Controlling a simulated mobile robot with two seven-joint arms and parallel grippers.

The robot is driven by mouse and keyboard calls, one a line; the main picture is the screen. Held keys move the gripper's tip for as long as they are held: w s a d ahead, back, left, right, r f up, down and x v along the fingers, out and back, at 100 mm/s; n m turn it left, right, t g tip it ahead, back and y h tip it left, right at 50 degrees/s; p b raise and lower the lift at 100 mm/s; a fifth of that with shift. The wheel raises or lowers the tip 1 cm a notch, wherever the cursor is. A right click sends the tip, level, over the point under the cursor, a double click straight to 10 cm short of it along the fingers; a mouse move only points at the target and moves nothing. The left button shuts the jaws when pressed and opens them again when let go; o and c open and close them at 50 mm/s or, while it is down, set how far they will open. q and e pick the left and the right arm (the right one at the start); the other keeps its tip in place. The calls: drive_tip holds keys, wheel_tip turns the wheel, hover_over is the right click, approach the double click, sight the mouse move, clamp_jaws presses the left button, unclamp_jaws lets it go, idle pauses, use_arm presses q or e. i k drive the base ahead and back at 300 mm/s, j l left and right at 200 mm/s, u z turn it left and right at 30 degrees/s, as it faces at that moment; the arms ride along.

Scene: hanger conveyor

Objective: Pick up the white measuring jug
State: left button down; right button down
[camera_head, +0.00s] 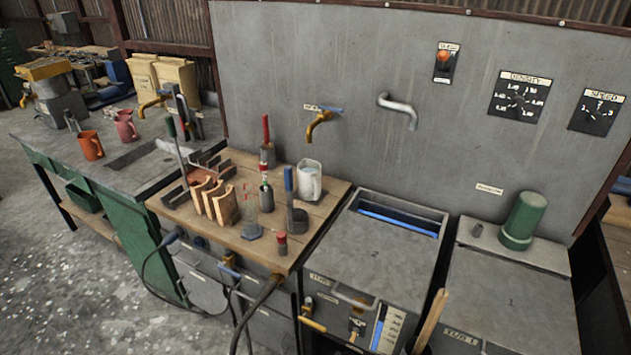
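The white measuring jug (309,181) stands upright near the back of the wooden-topped bench, below a brass tap. Its handle and markings are too small to make out clearly. Neither of my grippers shows in the head view, so nothing of mine touches the jug.
The wooden top (226,233) is crowded: curved tan blocks (218,201), a blue-handled tool (290,185) beside the jug and a red-topped bottle (266,197). A brass tap (318,123) projects from the grey panel (285,60). An orange jug (90,145) stands at left.

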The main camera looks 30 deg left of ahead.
sight(311, 184)
drive_tip(key=i+j, duration=0.1)
drive_tip(key=j, duration=0.35)
drive_tip(key=i+j+u, duration=0.15)
drive_tip(key=j, duration=0.8)
drive_tip(key=i+u, duration=0.05)
